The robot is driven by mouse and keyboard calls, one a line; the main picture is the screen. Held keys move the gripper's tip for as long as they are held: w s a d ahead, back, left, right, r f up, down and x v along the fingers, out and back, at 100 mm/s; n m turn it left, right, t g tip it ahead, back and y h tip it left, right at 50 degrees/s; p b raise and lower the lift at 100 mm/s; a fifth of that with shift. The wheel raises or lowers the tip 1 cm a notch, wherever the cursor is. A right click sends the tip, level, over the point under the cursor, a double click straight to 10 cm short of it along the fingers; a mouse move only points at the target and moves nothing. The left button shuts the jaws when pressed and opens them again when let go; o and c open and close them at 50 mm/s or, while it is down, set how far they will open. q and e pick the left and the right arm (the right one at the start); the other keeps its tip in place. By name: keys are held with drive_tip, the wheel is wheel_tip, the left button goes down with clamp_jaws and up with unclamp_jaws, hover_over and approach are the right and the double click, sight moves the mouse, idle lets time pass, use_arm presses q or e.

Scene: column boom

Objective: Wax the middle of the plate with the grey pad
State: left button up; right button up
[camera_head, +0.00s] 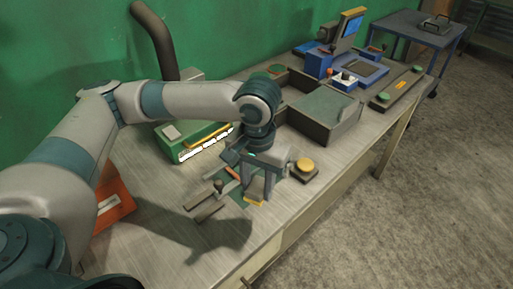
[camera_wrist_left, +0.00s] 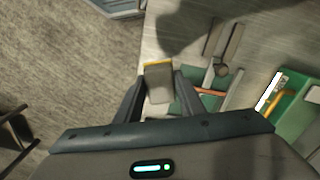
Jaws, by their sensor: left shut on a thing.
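The grey pad (camera_wrist_left: 159,84) has a yellow edge and sits between the fingers of my left gripper (camera_wrist_left: 158,98) in the left wrist view. In the head view my left gripper (camera_head: 257,194) points down near the front of the bench, shut on the pad, whose yellow edge (camera_head: 254,203) shows at the fingertips. A flat grey-green plate (camera_head: 322,106) lies in a dark tray-like frame farther right; I cannot tell whether it is the task's plate. The gripper is apart from it, to its left. My right gripper is not in view.
A green case (camera_head: 190,142), an orange box (camera_head: 112,200) and a yellow-knobbed block (camera_head: 304,168) stand nearby. A blue machine (camera_head: 345,70) stands farther back. The front-left bench is mostly clear.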

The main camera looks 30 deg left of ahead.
use_arm(q)
drive_tip(key=shift+w+d, duration=0.1)
drive_tip(key=shift+d, duration=0.05)
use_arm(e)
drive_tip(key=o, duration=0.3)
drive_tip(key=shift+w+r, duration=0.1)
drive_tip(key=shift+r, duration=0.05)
use_arm(q)
drive_tip(key=shift+w+r+p, duration=0.25)
drive_tip(key=shift+w+p, duration=0.3)
drive_tip(key=shift+p, duration=0.15)
drive_tip(key=w+a+f+p, duration=0.2)
drive_tip(key=w+a+p, duration=0.3)
drive_tip(key=a+p, duration=0.1)
drive_tip(key=w+a+f+p, duration=0.2)
drive_tip(key=w+a+p, duration=0.4)
drive_tip(key=a+p, duration=0.1)
drive_tip(key=shift+a+f+p, duration=0.15)
drive_tip(key=shift+f+p, duration=0.1)
drive_tip(key=shift+p, duration=0.4)
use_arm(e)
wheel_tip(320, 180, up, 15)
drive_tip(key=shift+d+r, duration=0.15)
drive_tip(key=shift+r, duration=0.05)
